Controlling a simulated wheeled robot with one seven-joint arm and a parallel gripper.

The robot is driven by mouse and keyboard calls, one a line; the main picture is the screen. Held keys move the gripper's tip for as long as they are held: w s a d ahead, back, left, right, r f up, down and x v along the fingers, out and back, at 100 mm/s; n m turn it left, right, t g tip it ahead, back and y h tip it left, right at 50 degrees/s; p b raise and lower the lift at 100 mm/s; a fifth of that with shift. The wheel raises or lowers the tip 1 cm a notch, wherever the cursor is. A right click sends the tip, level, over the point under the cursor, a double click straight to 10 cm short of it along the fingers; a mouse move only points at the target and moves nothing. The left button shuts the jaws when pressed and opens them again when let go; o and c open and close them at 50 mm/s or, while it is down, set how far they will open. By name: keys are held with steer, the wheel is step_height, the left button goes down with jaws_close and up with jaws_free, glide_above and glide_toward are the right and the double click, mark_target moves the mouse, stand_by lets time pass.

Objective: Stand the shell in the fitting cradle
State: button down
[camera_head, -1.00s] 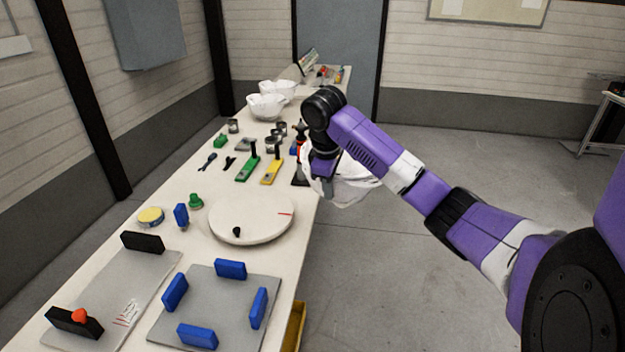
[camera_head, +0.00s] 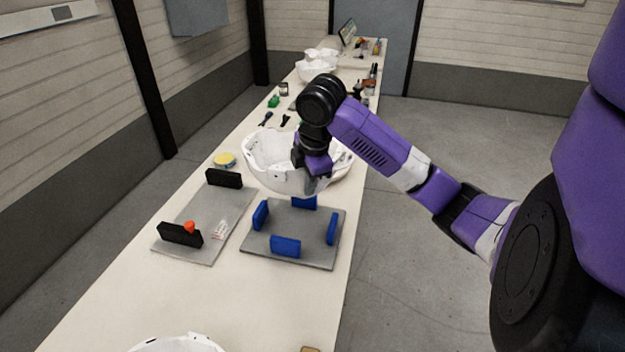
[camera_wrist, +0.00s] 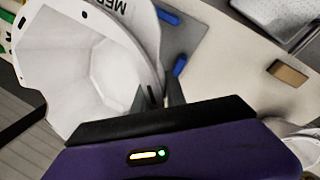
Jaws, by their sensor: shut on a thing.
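The white helmet shell (camera_head: 268,168) hangs with its open side up in the head view. My gripper (camera_head: 309,181) is shut on the shell's near right wall. In the wrist view the shell (camera_wrist: 90,65) fills the upper left, with dark lettering on its wall, and the fingers (camera_wrist: 160,97) meet its edge. The fitting cradle, a grey plate (camera_head: 292,228) with several blue blocks (camera_head: 285,245) standing on it, lies just in front of and below the shell. The shell hides part of the cradle's far side. The shell looks raised above the table, though its underside clearance is hard to judge.
A second grey plate (camera_head: 205,215) with black blocks and a red knob lies left of the cradle. Another white shell (camera_head: 180,344) shows at the bottom edge. More shells (camera_head: 318,68) stand at the far end.

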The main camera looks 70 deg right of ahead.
steer(key=shift+s+d, duration=0.1)
steer(key=shift+d, duration=0.1)
steer(key=shift+a, duration=0.1)
steer(key=shift+f, duration=0.1)
step_height(320, 180, down, 14)
steer(key=b, duration=1.1)
steer(key=shift+b, duration=0.3)
steer(key=shift+f+b, duration=0.8)
steer(key=shift+f, duration=0.1)
stand_by(0.5)
steer(key=c, duration=1.3)
jaws_free()
steer(key=shift+p+v, duration=1.1)
steer(key=shift+v, duration=2.8)
